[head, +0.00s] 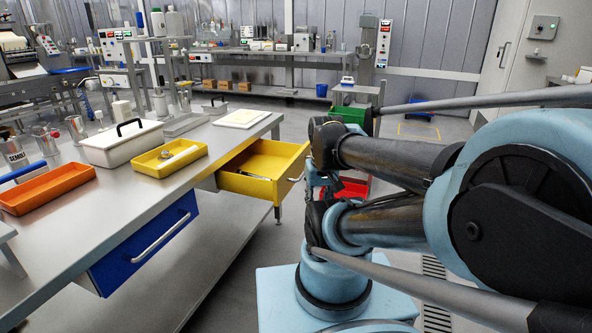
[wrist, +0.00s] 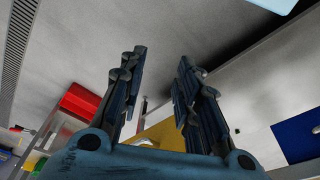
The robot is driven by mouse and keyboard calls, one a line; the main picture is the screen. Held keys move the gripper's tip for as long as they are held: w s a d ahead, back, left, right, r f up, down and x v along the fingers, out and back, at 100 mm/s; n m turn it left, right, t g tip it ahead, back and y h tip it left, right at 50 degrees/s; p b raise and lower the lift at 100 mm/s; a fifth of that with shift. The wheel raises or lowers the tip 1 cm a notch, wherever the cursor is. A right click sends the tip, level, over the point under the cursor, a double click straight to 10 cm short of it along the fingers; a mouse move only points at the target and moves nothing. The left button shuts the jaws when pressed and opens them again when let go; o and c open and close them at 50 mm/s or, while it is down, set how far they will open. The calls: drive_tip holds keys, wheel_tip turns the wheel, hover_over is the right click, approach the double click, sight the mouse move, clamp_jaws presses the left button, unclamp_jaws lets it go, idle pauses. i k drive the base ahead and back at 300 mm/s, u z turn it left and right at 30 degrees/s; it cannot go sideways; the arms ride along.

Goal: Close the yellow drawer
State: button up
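The yellow drawer (head: 272,162) is pulled out from the right side of the steel workbench in the head view. Its silver handle (head: 296,173) is on the right-hand front, and a dark tool lies inside. My gripper (head: 317,186) is just right of this front, partly hidden by my arm; I cannot tell whether it touches. In the wrist view my gripper (wrist: 160,62) has its two fingers spread, with nothing held between them. Part of the yellow drawer (wrist: 165,133) shows low behind the fingers, partly covered by them.
A closed blue drawer (head: 145,240) sits nearer in the same bench (head: 130,205). On top are an orange tray (head: 45,188), a yellow tray (head: 167,170) and a white case (head: 120,146). Red (head: 353,188) and green (head: 348,115) bins stand beyond the drawer.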

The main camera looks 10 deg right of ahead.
sight(284, 163)
drive_tip(key=u, duration=1.05)
drive_tip(key=k, duration=1)
drive_tip(key=z, duration=0.85)
drive_tip(key=i, duration=1)
